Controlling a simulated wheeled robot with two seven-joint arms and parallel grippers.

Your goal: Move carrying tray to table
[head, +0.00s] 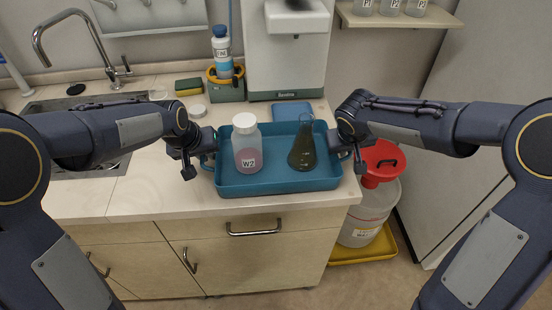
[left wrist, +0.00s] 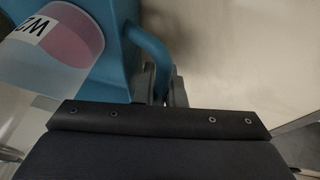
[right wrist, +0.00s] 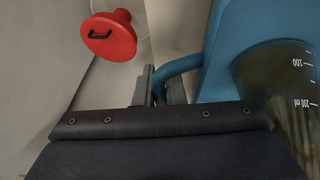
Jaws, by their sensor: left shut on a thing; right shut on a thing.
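The blue carrying tray (head: 275,187) is at the counter's front edge, in front of the white machine. It holds a white-capped bottle (head: 247,150) labelled W2 with pink liquid, and a flask (head: 302,150) with dark liquid, both upright. My left gripper (head: 208,160) is shut on the tray's left handle, which shows between the fingers in the left wrist view (left wrist: 152,60). My right gripper (head: 345,155) is shut on the right handle, seen in the right wrist view (right wrist: 175,72). I cannot tell whether the tray touches the counter.
The counter (head: 135,190) has a sink (head: 90,115) at left. Behind the tray stand the white machine (head: 288,60), a blue pad (head: 292,110) and a caddy (head: 226,88) with a bottle. A red-lidded bin (head: 380,160) stands on the floor right of the counter, beside a grey cabinet (head: 470,60).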

